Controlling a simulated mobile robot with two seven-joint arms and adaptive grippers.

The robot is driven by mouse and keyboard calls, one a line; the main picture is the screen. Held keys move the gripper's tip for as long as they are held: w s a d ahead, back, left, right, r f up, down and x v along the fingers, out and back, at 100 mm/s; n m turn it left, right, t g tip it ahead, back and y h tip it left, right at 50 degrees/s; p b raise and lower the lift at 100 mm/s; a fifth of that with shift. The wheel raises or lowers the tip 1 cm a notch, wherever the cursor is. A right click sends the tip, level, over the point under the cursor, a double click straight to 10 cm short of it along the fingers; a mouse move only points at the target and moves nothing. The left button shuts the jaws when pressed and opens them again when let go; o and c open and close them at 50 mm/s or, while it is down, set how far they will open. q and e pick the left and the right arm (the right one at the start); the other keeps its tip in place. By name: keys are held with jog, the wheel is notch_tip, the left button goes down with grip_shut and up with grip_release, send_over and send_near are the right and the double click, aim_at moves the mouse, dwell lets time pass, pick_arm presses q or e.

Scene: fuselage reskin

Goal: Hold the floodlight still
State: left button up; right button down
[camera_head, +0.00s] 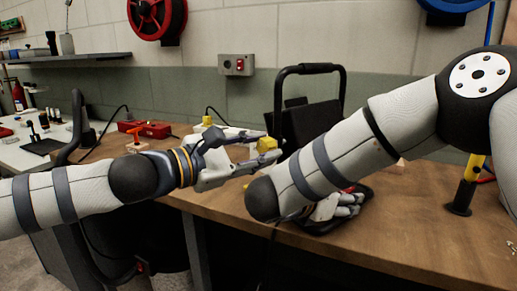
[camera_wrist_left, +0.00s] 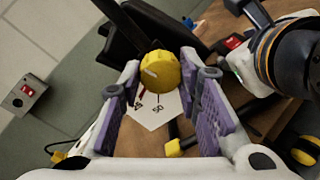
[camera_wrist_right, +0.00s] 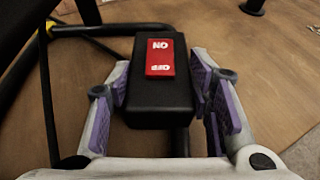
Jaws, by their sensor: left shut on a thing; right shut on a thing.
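The floodlight (camera_head: 310,115) stands on the wooden workbench, with a black tubular handle frame and a dark lamp body. My left gripper (camera_head: 268,148) is shut on its yellow knob (camera_wrist_left: 160,72), at the left side of the lamp. The knob sits between the purple finger pads, above a white marked plate (camera_wrist_left: 155,108). My right gripper (camera_wrist_right: 160,90) is shut on a black switch box (camera_wrist_right: 158,106) with a red on/off rocker (camera_wrist_right: 160,57), low by the floodlight's frame. In the head view my right forearm hides part of the floodlight's lower side.
The wooden workbench (camera_head: 400,230) is clear at the front right. A red box (camera_head: 145,129) lies behind my left arm. A wall socket box (camera_head: 236,65) and red reel (camera_head: 157,15) are on the wall. A yellow-and-black post (camera_head: 467,185) stands at right.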

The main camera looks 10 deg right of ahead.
pick_arm(q)
jog(key=shift+m, duration=1.5)
jog(key=o, duration=1.1)
jog(key=shift+o, duration=0.2)
jog(key=v, duration=1.2)
jog(key=shift+s, duration=0.1)
